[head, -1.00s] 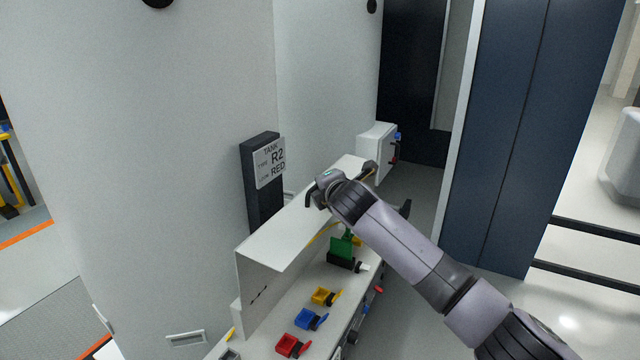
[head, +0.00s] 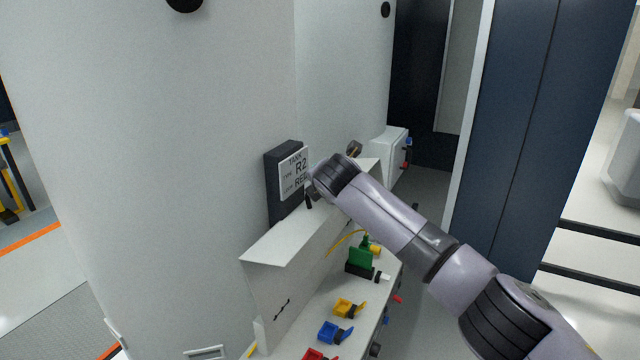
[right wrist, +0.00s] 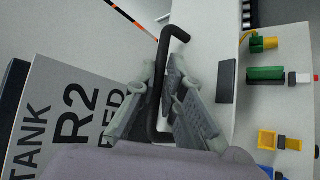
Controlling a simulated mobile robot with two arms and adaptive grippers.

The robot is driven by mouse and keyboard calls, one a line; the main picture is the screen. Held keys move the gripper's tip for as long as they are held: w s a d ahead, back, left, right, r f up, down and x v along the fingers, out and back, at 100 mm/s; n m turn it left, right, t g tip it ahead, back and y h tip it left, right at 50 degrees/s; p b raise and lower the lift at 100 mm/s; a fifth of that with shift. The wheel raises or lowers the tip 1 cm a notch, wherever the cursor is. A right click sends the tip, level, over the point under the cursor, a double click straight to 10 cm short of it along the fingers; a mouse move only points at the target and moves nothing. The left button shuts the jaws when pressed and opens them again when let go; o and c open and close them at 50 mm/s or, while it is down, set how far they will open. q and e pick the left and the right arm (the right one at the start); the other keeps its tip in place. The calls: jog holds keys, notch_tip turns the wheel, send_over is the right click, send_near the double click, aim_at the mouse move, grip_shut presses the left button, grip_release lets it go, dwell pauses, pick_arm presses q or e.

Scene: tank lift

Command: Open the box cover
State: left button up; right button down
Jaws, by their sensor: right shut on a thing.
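The white box cover (head: 288,240) is raised, and the inside of the box (head: 312,325) shows below it in the head view. My right gripper (right wrist: 166,88) is shut on the black bar handle (right wrist: 178,36) of the cover in the right wrist view. In the head view my right arm reaches in from the lower right to the cover's upper edge, and its wrist hides most of the fingers and handle. My left gripper is not in view.
Inside the box are a green block (head: 360,260) and yellow (head: 347,308), blue (head: 333,332) and red (head: 318,355) parts. The tank label plate (head: 294,174) stands close beside my right wrist. A smaller white box (head: 388,155) is behind. Dark blue cabinets (head: 520,120) stand right.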

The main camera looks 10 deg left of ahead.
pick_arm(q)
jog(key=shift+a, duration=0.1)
pick_arm(e)
jog(key=shift+r, duration=0.15)
jog(key=c, duration=1.7)
grip_release()
jog(key=shift+d, duration=0.15)
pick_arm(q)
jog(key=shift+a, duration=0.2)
pick_arm(e)
jog(key=v, duration=1.2)
